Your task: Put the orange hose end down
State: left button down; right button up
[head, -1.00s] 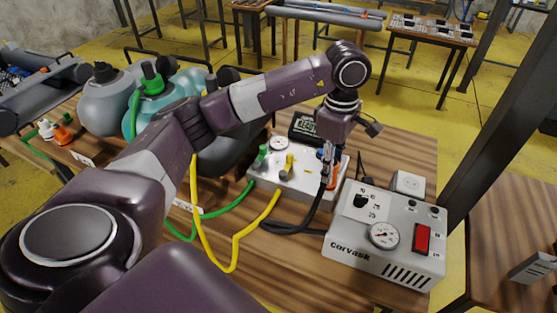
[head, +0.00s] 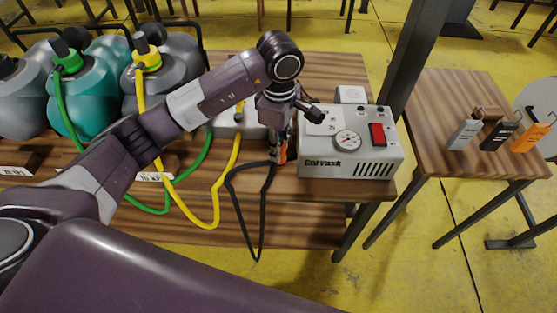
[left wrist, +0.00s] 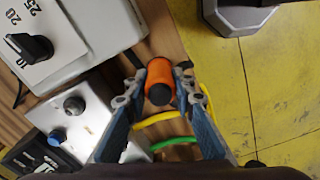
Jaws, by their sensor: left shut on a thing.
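The orange hose end (left wrist: 160,75) is between the fingers of my left gripper (left wrist: 158,92) in the left wrist view, with a dark round tip. In the head view my left gripper (head: 279,150) points down near the table's front edge, left of the Corvask pump, and a bit of orange (head: 283,153) shows at its fingers. A black hose (head: 245,168) hangs from there in a loop past the front edge. Whether the hose end touches the table is unclear. My right gripper is not in view.
The white Corvask pump (head: 320,163) is close on the right. A grey-white valve box (left wrist: 88,125) lies beside it, partly hidden by my arm in the head view. Green (head: 190,172) and yellow (head: 213,205) hoses loop at the front left. A dark post (head: 413,50) stands behind the pump.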

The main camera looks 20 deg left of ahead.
pick_arm(q)
notch_tip(320, 180, down, 2)
jog(key=shift+f, duration=0.5)
notch_tip(320, 180, down, 4)
jog(key=shift+p, duration=0.65)
jog(key=shift+f, duration=0.25)
jog(key=c, duration=1.6)
grip_release()
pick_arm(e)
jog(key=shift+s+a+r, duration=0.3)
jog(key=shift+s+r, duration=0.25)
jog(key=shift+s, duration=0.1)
